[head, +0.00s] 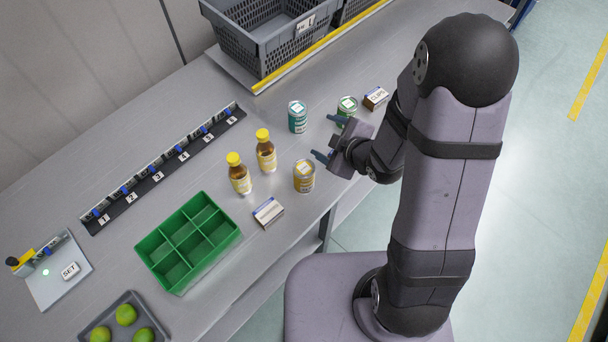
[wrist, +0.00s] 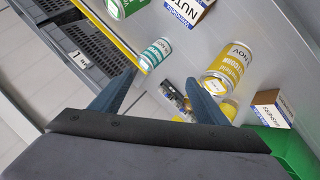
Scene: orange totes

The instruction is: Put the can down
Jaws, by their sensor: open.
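My gripper (head: 329,138) is open and empty, low over the near side of the bench. A teal-labelled can (head: 298,117) stands upright on the bench ahead of the fingers. In the wrist view this can (wrist: 155,54) shows beyond the gap between the fingertips, apart from them. A yellow can (head: 304,176) stands near the bench's front edge, and in the wrist view it (wrist: 226,68) is right of the fingers. A green can (head: 347,106) stands behind the gripper, partly hidden by a finger in the head view.
Two yellow-capped bottles (head: 266,151) stand left of the gripper. Small cartons (head: 376,97) (head: 268,212) lie near the front edge. A green divided tray (head: 236,236), a numbered strip (head: 163,170), a grey crate (head: 262,50) and a tray of limes (head: 95,326) surround them. Bare bench lies behind the teal can.

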